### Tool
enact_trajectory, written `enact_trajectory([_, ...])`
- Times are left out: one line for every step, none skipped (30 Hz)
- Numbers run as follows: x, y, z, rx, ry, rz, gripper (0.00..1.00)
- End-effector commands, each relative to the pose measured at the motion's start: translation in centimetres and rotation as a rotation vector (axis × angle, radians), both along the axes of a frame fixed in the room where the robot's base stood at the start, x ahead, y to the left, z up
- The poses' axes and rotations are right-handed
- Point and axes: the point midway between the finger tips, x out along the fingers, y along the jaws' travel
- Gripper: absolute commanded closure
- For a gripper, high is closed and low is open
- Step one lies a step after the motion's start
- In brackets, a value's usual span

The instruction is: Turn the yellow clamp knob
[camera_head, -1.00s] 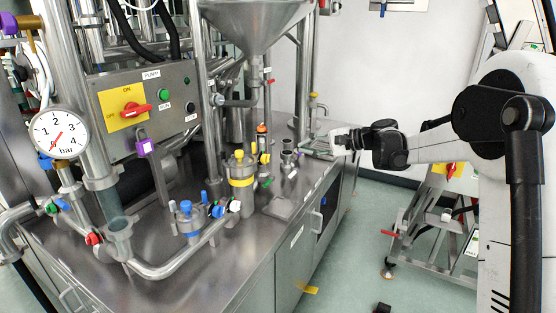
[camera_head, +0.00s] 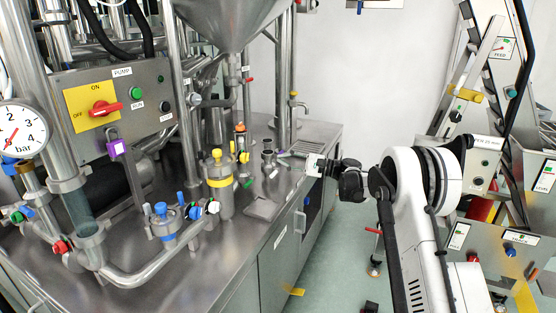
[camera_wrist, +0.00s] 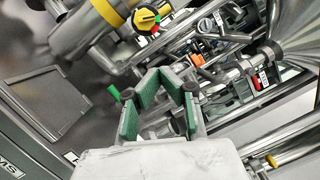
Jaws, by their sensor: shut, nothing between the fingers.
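Several yellow knobs show, and I cannot tell for sure which is the clamp knob. In the head view, a small yellow knob (camera_head: 243,157) sits right of the yellow-banded canister (camera_head: 219,190), and another yellow knob (camera_head: 293,94) sits on the rear pipe. In the wrist view, a round yellow-and-black knob (camera_wrist: 145,19) with a red mark is at the top, and a small yellow part (camera_wrist: 271,160) is at the lower right. My gripper (camera_head: 314,165) is above the bench's right edge, shut and empty. Its green-padded fingers show in the wrist view (camera_wrist: 160,88), apart from the knobs.
The steel bench (camera_head: 235,237) carries a blue-banded canister (camera_head: 165,227), pipes and valves. A pump panel (camera_head: 130,100) and a funnel (camera_head: 220,12) stand behind. A wheeled frame with panels (camera_head: 500,240) stands at the right. Floor between (camera_head: 335,255) is mostly clear.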

Motion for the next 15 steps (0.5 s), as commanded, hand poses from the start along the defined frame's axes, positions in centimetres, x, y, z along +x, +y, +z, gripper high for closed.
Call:
enact_trajectory([0.2,1.0,0.0,0.0,0.0,0.002,1.0])
enact_trajectory([0.3,1.5,0.1,-0.001,0.0,0.001,1.0])
enact_trajectory([0.5,2.2,0.2,-0.001,0.0,0.001,1.0])
enact_trajectory([0.6,2.8,0.2,-0.001,0.0,0.003,1.0])
enact_trajectory([0.7,3.4,0.3,-0.001,0.0,0.003,1.0])
enact_trajectory([0.9,4.0,0.4,-0.001,-0.001,0.001,1.0])
enact_trajectory([1.0,4.6,0.4,-0.001,-0.001,0.001,1.0])
enact_trajectory([1.1,5.2,0.5,-0.002,-0.001,0.002,1.0])
enact_trajectory([1.3,5.9,0.6,-0.001,-0.001,0.003,1.0])
enact_trajectory([1.4,6.4,0.6,-0.002,-0.001,0.002,1.0])
enact_trajectory([1.6,6.9,0.7,-0.001,-0.001,0.0,1.0])
enact_trajectory([1.7,7.7,0.8,-0.002,-0.001,0.002,1.0])
enact_trajectory([1.8,8.3,0.8,-0.002,-0.001,0.002,1.0])
enact_trajectory([1.4,8.1,1.1,-0.001,-0.001,0.0,1.0])
enact_trajectory([0.9,8.3,1.3,-0.002,-0.001,-0.001,1.0])
